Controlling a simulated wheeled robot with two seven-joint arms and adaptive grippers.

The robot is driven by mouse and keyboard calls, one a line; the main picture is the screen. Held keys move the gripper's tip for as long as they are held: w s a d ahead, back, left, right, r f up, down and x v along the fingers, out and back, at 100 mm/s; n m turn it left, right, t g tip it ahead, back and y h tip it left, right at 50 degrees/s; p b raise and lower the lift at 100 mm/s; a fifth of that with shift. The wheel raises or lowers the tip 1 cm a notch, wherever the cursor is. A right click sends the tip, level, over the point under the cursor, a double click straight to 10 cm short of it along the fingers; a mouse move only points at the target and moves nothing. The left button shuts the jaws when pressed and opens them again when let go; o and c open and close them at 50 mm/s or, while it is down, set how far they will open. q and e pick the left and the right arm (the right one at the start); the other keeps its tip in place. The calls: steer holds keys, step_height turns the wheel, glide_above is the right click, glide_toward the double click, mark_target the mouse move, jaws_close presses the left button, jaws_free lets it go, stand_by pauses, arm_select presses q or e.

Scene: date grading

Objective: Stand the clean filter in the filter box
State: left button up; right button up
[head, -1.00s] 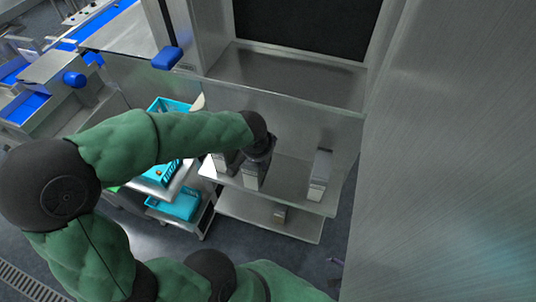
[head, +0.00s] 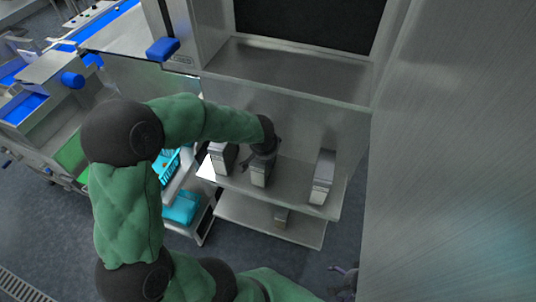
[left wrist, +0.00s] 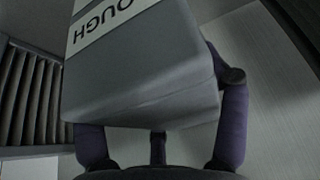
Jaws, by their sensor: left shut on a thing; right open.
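My left gripper (head: 263,150) points down over the shelf and is shut on a grey block (head: 261,172). In the left wrist view the block (left wrist: 140,75) fills the space between the dark fingers, with a white label whose visible letters read "OUGH" upside down. I cannot tell whether its base touches the shelf. A similar grey block (head: 222,158) stands just to its left, and another upright grey piece (head: 322,178) stands at the shelf's right end. I cannot tell which is the clean filter or the filter box. My right gripper (head: 345,278) shows only partly at the lower right, open.
The metal shelf (head: 292,185) has bare room between the middle and right pieces. Blue crates (head: 181,207) stand on a rack at left. A large metal panel (head: 450,150) closes the right side.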

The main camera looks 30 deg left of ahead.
arm_select(q)
steer(key=shift+w, duration=0.1)
steer(key=o, duration=0.9)
steer(key=shift+f, duration=0.1)
steer(key=shift+c, duration=0.2)
steer(key=o, duration=0.4)
